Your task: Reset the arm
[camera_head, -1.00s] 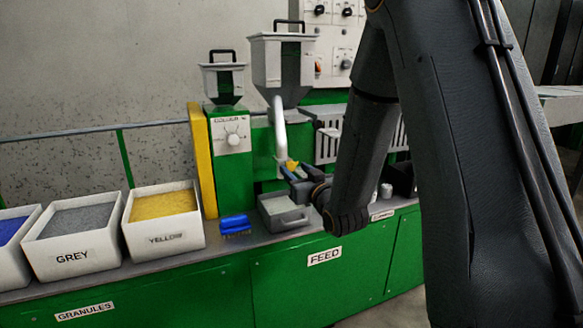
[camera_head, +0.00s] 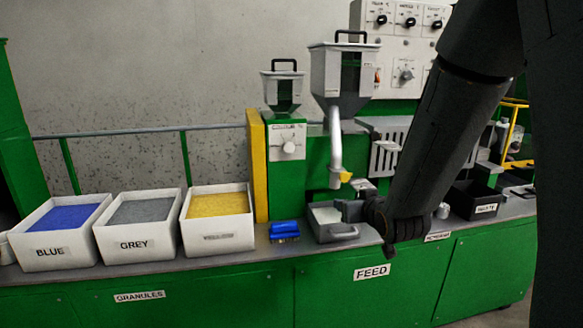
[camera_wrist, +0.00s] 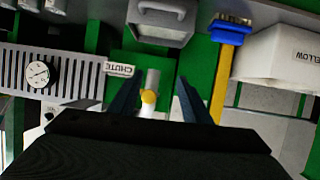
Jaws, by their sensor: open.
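My gripper is open in the wrist view (camera_wrist: 160,100), with its two dark fingers apart and nothing between them in its grasp. Beyond the fingers is a chute (camera_wrist: 150,85) with a yellow tip and a CHUTE label. In the head view my arm comes down on the right and its wrist (camera_head: 400,225) hangs in front of the machine, beside the grey feed tray (camera_head: 330,228).
Bins of blue (camera_head: 65,225), grey (camera_head: 140,222) and yellow granules (camera_head: 215,215) stand on the left of the bench. A blue brush (camera_head: 284,230) lies beside the tray. A black box (camera_head: 475,200) sits on the right. Hoppers (camera_head: 343,80) rise above the machine.

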